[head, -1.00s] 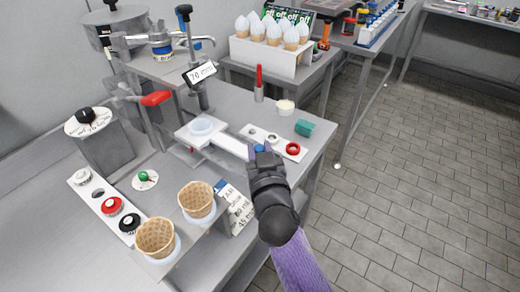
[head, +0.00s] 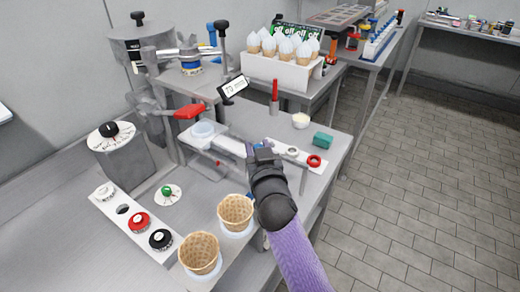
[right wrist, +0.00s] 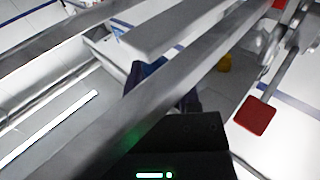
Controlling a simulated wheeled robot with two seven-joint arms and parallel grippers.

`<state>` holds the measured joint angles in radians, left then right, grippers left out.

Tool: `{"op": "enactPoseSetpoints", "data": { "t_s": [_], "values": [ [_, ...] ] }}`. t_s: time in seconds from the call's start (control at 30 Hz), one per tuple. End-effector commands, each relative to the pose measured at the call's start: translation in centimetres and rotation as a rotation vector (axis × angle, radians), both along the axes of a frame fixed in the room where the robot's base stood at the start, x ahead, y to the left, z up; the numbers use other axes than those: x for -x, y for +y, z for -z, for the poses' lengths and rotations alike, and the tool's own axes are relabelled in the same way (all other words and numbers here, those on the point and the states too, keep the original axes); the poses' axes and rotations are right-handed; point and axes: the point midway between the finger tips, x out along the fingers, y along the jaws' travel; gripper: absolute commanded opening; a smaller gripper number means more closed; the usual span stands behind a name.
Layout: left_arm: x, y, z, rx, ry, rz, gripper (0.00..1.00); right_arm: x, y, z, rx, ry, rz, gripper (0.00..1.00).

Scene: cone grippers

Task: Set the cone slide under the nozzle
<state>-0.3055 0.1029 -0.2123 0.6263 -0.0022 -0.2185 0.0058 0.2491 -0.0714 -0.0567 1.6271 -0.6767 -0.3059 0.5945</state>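The white cone slide (head: 229,145) is a flat bar on the bench, with a pale round holder (head: 203,131) at its left end. The holder is empty and sits beside and below the red lever (head: 189,112) of the grey dispensing machine. I cannot make out the nozzle clearly. My left gripper is not in view.
Two waffle cones (head: 235,212) (head: 199,254) stand in holders at the front. A white strip with knobs (head: 139,222) lies left of them.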

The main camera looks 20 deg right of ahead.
Motion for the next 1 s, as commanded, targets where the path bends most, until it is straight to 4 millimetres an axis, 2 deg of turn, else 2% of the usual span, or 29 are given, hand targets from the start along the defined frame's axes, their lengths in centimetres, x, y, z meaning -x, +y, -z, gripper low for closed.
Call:
{"op": "enactPoseSetpoints", "data": {
  "t_s": [0.03, 0.1, 0.13, 0.37, 0.43, 0.73, 0.83, 1.0],
  "values": [
    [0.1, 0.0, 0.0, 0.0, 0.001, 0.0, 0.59, 0.0, 0.0, 0.0, -0.001, -0.001, -0.001, 0.51],
    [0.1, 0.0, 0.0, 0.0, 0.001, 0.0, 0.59, 0.0, 0.0, 0.0, 0.0, 0.0, 0.0, 0.65],
    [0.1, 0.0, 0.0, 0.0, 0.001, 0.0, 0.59, 0.0, 0.0, 0.0, 0.0, 0.0, 0.0, 0.69],
    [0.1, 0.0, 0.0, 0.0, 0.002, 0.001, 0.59, 0.0, -0.1, 0.0, 0.001, 0.001, 0.002, 0.69],
    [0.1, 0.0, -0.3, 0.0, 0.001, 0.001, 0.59, 0.0, -0.1, -0.5, 0.001, 0.0, 0.002, 0.69],
    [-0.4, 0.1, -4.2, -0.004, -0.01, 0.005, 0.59, 0.0, -0.1, -8.1, 0.002, -0.005, 0.001, 0.69],
    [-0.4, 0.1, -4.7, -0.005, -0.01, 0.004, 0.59, 0.0, 0.0, -9.5, 0.0, -0.003, 0.0, 0.69],
    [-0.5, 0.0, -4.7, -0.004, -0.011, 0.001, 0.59, 0.0, 0.0, -10.1, -0.001, 0.0, -0.001, 0.69]
  ]
}}
